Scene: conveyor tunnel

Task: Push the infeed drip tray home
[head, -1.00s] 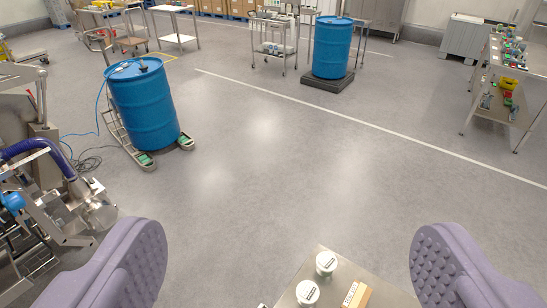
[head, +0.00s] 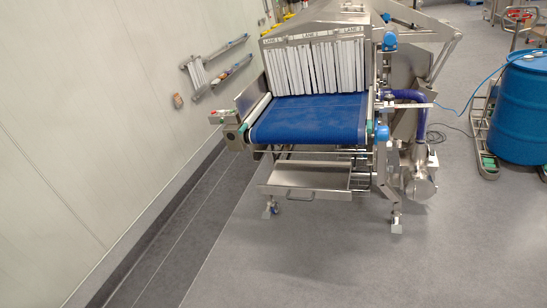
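The infeed drip tray (head: 308,191) is a shallow steel tray under the infeed end of the conveyor machine, near the middle of the head view. Its front face has a handle and sticks out toward me past the belt's front edge. Its rear part is hidden under the belt. The blue infeed belt (head: 308,122) lies above it, in front of white strip curtains (head: 318,65) with lane labels. My gripper is not in view, so I cannot see its fingers or whether it touches anything. The tray is some way off across the floor.
The machine's feet (head: 396,226) stand on the grey floor. A pump with a purple hose (head: 418,107) is at its right. A blue drum (head: 522,105) stands farther right. A pale wall (head: 90,130) runs along the left. The floor in front (head: 330,270) is clear.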

